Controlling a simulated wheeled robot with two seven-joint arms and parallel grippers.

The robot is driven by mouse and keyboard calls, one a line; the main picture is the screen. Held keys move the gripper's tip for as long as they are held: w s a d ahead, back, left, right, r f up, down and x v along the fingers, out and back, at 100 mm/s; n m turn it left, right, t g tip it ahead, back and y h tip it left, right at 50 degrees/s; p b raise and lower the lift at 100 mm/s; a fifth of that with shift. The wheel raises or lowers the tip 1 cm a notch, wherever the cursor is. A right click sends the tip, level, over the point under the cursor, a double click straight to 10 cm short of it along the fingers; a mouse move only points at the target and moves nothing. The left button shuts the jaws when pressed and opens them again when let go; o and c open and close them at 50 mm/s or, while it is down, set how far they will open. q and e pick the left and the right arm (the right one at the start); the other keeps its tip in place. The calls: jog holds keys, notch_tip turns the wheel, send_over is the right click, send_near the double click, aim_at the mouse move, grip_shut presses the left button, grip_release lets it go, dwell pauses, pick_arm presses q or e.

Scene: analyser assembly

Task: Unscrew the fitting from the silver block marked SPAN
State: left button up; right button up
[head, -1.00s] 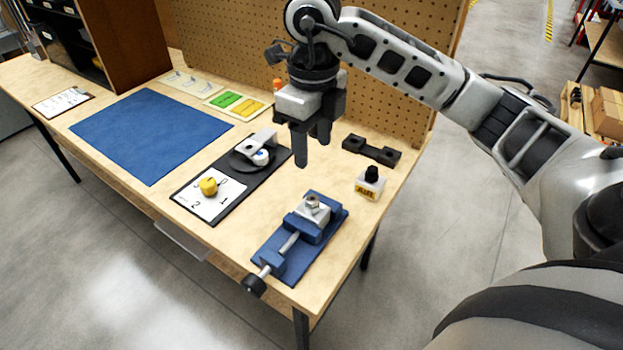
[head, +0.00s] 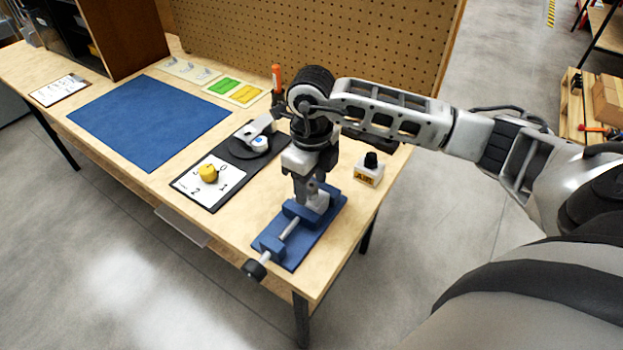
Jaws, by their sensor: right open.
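A silver block (head: 320,206) is clamped in a blue vise (head: 270,243) near the table's front right corner. No SPAN marking is readable on it from here. My right gripper (head: 308,192) points down right over the block, with its open fingers at the fitting on the block's top. The fingers mostly hide the fitting, and I cannot tell whether they touch it. My left gripper is not in view.
A white block with a black knob and yellow label (head: 369,171) stands right of the vise. A dark board (head: 214,205) with a white card and yellow knob (head: 207,173) lies to the left. A blue mat (head: 150,120) is clear. A pegboard (head: 330,45) stands behind.

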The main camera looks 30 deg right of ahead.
jog(key=c, duration=1.1)
jog(key=shift+o, duration=0.2)
jog(key=shift+f+n+b, duration=0.2)
jog(key=shift+n+b, duration=0.65)
jog(key=shift+n, duration=0.35)
jog(key=shift+r+n, duration=0.1)
jog(key=shift+n, duration=0.4)
jog(key=shift+r+n, duration=0.1)
jog(key=shift+n, duration=0.2)
